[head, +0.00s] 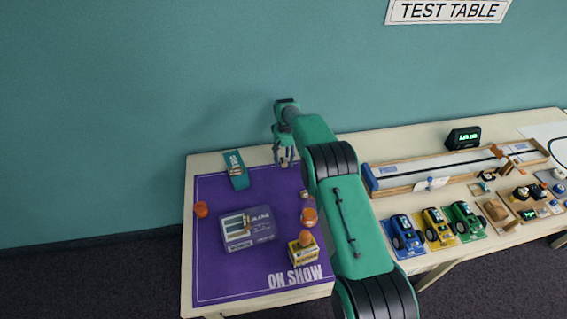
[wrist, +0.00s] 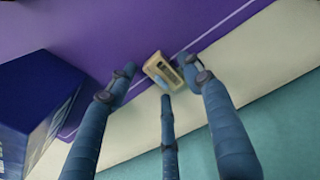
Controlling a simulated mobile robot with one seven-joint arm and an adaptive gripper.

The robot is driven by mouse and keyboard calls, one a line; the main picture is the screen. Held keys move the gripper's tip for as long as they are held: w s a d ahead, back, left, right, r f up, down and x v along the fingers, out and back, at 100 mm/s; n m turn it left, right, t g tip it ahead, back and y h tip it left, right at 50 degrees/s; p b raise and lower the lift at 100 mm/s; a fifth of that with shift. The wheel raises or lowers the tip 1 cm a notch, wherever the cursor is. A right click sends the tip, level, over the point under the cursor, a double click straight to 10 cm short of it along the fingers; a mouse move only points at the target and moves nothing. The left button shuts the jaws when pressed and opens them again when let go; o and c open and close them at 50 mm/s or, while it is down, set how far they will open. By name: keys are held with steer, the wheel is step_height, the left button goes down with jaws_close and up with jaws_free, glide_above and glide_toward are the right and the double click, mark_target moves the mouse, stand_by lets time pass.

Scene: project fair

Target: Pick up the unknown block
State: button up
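The unknown block is most likely the small beige block (wrist: 158,66) with a dark inset face, lying near the mat's border in the wrist view. My gripper (wrist: 161,74) has its blue fingers spread around it. The left fingertip is apart from the block; the right and middle fingertips overlap it in the picture, and I cannot tell if they touch. In the head view my gripper (head: 284,158) hangs low over the back edge of the purple mat (head: 222,275). I cannot make out the block there.
A dark blue box (wrist: 35,85) stands close to the left finger in the wrist view. On the mat are a grey-violet case (head: 262,232), an orange object (head: 200,209) and a yellow box (head: 302,254). The wall is close behind.

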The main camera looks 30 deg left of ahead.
steer(key=c, duration=0.8)
steer(key=shift+r, duration=0.15)
steer(key=shift+c, duration=0.2)
steer(key=shift+r+p, duration=0.4)
steer(key=shift+r, duration=1.2)
steer(key=shift+s+d+r+p, duration=0.25)
steer(key=shift+s+d+p, duration=0.05)
steer(key=shift+s+d, duration=1.6)
steer(key=shift+s+d+r+p, duration=0.25)
steer(key=shift+s+d+p, duration=0.1)
steer(key=shift+s+d, duration=1.55)
steer(key=shift+s+d+r+p, duration=0.25)
steer(key=shift+s+d+p, duration=0.05)
steer(key=shift+s+d, duration=1.55)
steer(key=shift+a, duration=0.1)
